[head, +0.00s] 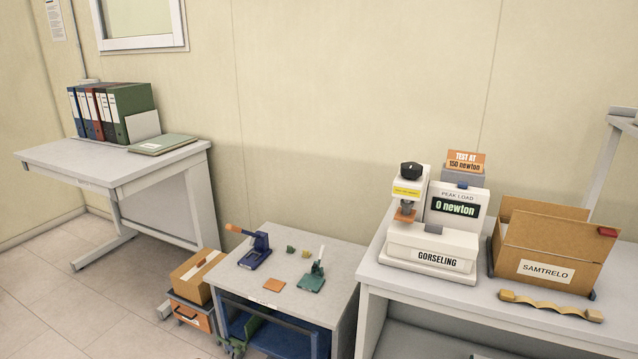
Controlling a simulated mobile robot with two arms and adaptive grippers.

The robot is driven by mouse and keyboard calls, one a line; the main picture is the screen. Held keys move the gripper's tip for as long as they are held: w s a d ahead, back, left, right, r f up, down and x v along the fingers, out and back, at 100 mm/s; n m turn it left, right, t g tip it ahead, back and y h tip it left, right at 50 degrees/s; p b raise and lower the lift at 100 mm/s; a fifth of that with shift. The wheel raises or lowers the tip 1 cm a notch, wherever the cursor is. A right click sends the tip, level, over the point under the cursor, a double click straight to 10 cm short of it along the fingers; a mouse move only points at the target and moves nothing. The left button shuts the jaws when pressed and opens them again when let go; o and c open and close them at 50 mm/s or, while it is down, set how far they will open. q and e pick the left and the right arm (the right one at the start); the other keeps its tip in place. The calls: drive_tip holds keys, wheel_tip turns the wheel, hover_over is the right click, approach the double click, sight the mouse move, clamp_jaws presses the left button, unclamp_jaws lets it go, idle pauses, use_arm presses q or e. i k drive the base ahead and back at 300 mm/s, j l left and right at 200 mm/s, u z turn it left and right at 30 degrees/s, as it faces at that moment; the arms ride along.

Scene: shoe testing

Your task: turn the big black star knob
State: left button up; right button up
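The black star knob (411,170) sits on top of the head of a white testing machine (428,236) labelled GORSELING, on the right-hand table. Below the knob is a yellow label, and under that a grey plunger (406,205) with an orange piece (404,216) at its lower end. The machine's display (455,206) reads PEAK LOAD, 0 newton. An orange sign (466,161) above it reads TEST AT 150 newton. Neither of my grippers shows in the head view.
An open cardboard box (548,250) marked SAMTRELO stands right of the machine, with a wavy tan strip (550,306) in front. A lower table (330,262) to the left holds a blue tool (256,250), a green tool (313,274) and small pieces. A desk (60,158) with binders stands far left.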

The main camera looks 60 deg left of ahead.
sight(409, 170)
drive_tip(key=u, duration=1.25)
